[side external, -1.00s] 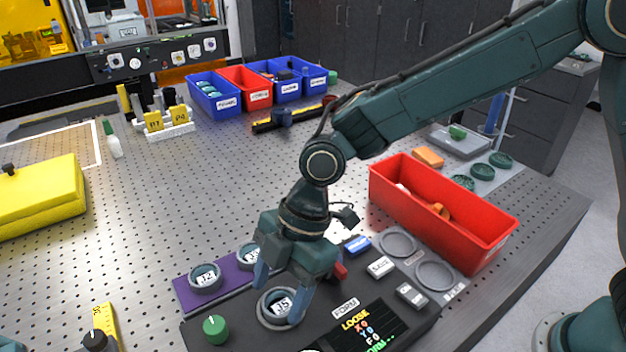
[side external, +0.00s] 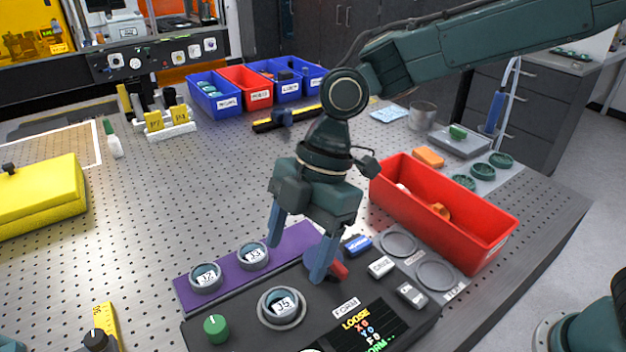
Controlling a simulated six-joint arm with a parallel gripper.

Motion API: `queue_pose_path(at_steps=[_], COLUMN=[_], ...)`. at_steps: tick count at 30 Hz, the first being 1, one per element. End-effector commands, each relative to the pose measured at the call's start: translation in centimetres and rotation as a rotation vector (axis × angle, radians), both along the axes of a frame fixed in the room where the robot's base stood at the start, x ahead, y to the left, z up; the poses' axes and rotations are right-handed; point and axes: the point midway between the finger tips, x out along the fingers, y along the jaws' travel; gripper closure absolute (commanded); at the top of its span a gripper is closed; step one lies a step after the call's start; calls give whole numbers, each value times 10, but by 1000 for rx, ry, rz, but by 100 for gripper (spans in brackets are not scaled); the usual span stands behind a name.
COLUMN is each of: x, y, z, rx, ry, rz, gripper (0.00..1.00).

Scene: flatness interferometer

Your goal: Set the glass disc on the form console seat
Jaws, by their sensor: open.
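A glass disc labelled J5 (side external: 283,304) lies in the round seat ring (side external: 264,313) of the dark form console (side external: 318,308). It looks level, label up, though how fully it rests in the ring is hard to tell. My gripper (side external: 296,259) is open and empty, above and behind the disc, clear of it. Its blue fingers hang over the console's back edge and the purple strip (side external: 230,283). Two similar round pieces labelled J2 (side external: 206,277) and J3 (side external: 253,254) sit in rings on that strip.
The console carries a green knob (side external: 215,328) and a lit display (side external: 369,325). A red bin (side external: 440,205) stands to the right, with grey round dishes (side external: 436,276) in front. A yellow case (side external: 40,198) is at left. The perforated table is clear in the middle.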

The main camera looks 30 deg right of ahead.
Motion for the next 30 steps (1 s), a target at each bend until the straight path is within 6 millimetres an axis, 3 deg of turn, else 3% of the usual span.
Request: queue_pose_path(at_steps=[3, 10, 30], x=[2, 3, 3], y=[-7, -14, -16], z=[17, 35, 38], rx=[2, 1, 1], ry=[-4, -3, -3], rz=[-1, 0, -3], gripper=[33, 33, 33])
